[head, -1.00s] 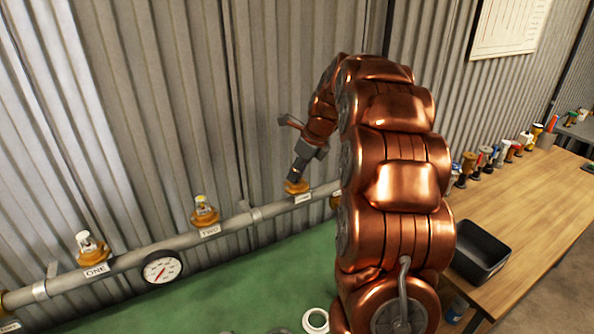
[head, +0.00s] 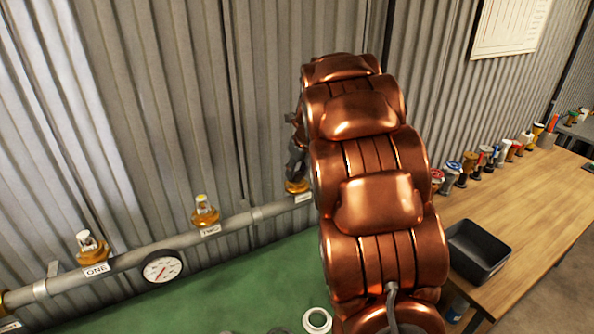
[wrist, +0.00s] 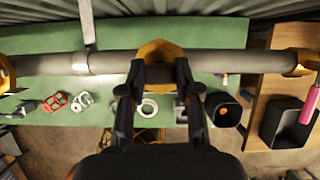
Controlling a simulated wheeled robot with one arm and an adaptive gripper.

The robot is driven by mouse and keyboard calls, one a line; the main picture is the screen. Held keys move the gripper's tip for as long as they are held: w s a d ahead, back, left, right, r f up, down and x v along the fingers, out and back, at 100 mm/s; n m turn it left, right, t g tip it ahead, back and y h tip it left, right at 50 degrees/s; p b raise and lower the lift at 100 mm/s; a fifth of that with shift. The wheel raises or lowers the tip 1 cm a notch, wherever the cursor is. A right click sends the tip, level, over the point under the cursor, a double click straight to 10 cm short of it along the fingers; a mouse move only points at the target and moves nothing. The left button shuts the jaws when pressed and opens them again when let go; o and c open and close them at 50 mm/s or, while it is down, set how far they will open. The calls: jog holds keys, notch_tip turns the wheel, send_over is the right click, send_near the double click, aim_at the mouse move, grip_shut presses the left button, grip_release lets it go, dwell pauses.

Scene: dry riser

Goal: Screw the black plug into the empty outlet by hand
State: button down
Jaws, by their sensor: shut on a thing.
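My gripper (wrist: 160,74) is shut, with its fingertips at the brass outlet (wrist: 160,50) on the grey pipe in the wrist view. A small dark piece shows between the tips, consistent with the black plug, but its shape is mostly hidden. In the head view my gripper (head: 296,160) is partly behind my copper arm, just above the same brass outlet (head: 297,187). I cannot tell whether the plug sits in the thread or only touches the outlet.
Outlets ONE (head: 91,247) and TWO (head: 205,215) carry fittings with pale tops. A gauge (head: 162,266) hangs on the pipe. A black bin (head: 476,250) stands on the wooden bench at right. Loose parts, including a white ring (wrist: 147,109), lie on the green surface below the pipe.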

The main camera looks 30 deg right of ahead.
jog(key=m+h, duration=0.1)
jog(key=m, duration=0.1)
jog(key=m+h, duration=0.1)
jog(key=m, duration=0.2)
jog(key=shift+w+r+g, duration=0.1)
jog(key=shift+g, duration=0.2)
jog(key=c, duration=0.8)
grip_release()
jog(key=shift+c, duration=0.2)
jog(key=shift+a, duration=0.1)
